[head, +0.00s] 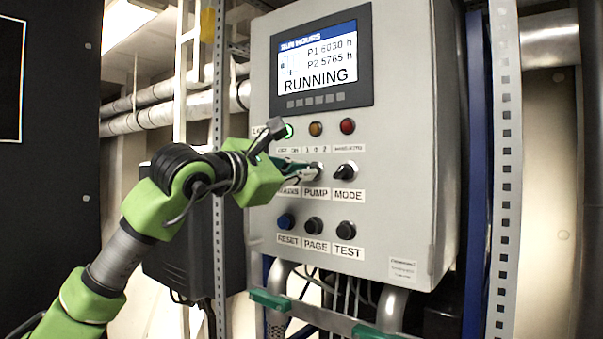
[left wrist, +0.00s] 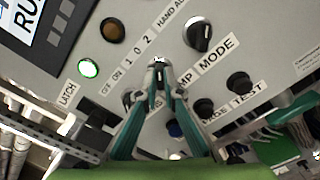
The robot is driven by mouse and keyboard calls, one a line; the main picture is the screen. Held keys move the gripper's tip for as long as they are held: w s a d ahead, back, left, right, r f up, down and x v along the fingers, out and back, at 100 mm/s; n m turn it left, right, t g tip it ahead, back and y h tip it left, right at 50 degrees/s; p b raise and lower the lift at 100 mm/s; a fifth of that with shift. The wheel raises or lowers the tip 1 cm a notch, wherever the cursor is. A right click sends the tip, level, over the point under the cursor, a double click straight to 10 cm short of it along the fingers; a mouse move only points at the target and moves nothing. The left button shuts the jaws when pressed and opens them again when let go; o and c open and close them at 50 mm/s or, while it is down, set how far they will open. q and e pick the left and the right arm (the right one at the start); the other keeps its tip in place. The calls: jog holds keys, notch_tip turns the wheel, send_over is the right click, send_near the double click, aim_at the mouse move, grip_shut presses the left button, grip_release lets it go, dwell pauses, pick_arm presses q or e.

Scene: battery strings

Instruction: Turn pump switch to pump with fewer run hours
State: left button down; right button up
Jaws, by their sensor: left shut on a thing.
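The grey control panel (head: 400,120) has a display (head: 321,66) reading P1 6030 h, P2 5765 h and RUNNING. The pump switch (head: 317,168), above the PUMP label, is mostly covered by my left gripper (head: 312,173). In the left wrist view the fingertips of my left gripper (left wrist: 159,68) are closed around the pump switch knob (left wrist: 158,62). Its exact pointing is hard to tell behind the fingers. The marks 1 0 2 are printed above it. My right gripper is not in view.
The MODE knob (head: 345,172) sits just right of the pump switch. Below are the RESET (head: 286,221), PAGE (head: 314,224) and TEST (head: 345,226) buttons. Above are a lit green lamp (left wrist: 88,68), an amber lamp (head: 316,129) and a red lamp (head: 347,126).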

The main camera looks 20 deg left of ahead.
pick_arm(q)
jog(key=shift+m, duration=0.3)
jog(key=c, duration=2.2)
grip_release()
jog(key=shift+s, duration=0.15)
jog(key=v, duration=1.1)
jog(key=shift+s+a, duration=0.15)
jog(key=shift+s, duration=0.2)
